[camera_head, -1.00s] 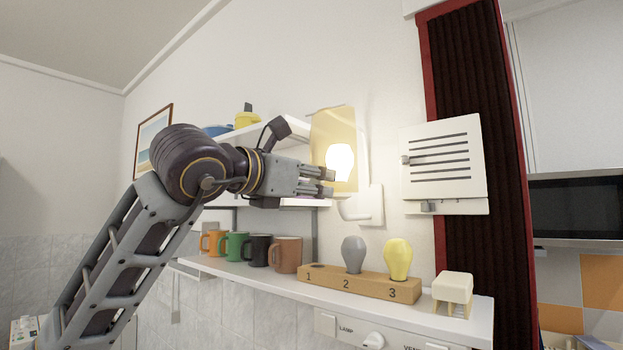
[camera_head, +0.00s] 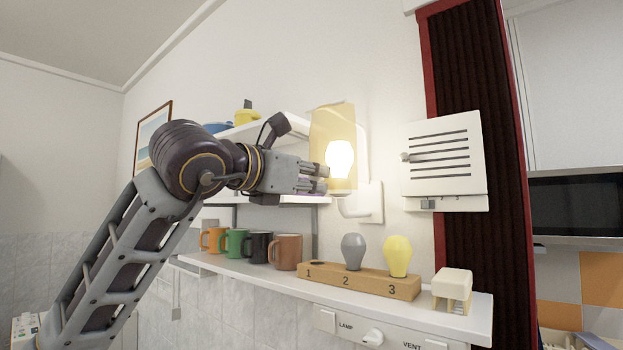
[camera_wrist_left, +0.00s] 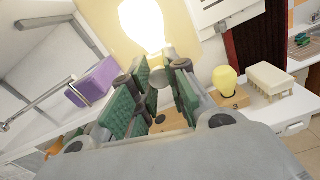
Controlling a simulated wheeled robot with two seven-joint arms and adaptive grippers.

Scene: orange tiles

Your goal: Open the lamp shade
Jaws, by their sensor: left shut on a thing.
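The lamp shade (camera_head: 330,120) is a translucent yellowish panel on the wall lamp, around a glowing bulb (camera_head: 340,158). Both also show in the wrist view, the shade (camera_wrist_left: 98,25) as a yellowish sheet and the bulb (camera_wrist_left: 143,22) beyond my fingers. My left gripper (camera_head: 324,181) is at the lower left of the shade, its fingertips at the shade's edge. The exact grip spot is hidden by the fingers. My right gripper is not in view.
Below, a shelf (camera_head: 240,273) carries several mugs (camera_head: 286,252), a numbered wooden block (camera_head: 330,280) with a grey bulb (camera_head: 353,251) and a yellow bulb (camera_head: 397,255), and a cream stool-like piece (camera_head: 453,284). A white vent box (camera_head: 443,160) hangs right of the lamp.

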